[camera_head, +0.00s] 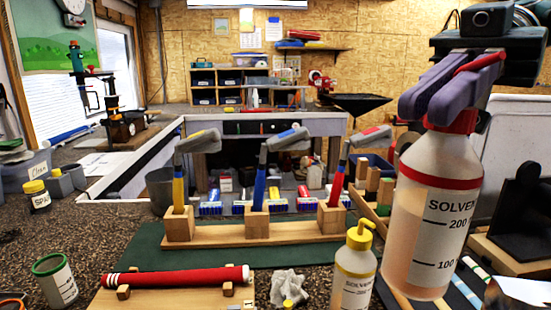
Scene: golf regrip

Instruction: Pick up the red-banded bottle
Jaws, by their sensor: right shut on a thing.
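The red-banded bottle (430,220) is a large translucent solvent bottle with a red band below its shoulder and volume marks on its label. It is upright, in the right foreground, with pale orange liquid in its lower part. My right gripper (428,108) comes in from the upper right, with its purple-grey fingers shut on the red top of the bottle. The fingers hide most of that top. I cannot tell whether the bottle's base touches the surface below. My left gripper is not in view.
A smaller yellow-capped solvent bottle (353,270) stands just left of it. Golf clubs stand in wooden blocks (256,222) on a green mat (150,255). A red grip (180,276) lies on a wooden stand in front. A white cup (55,280) with a green rim stands far left.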

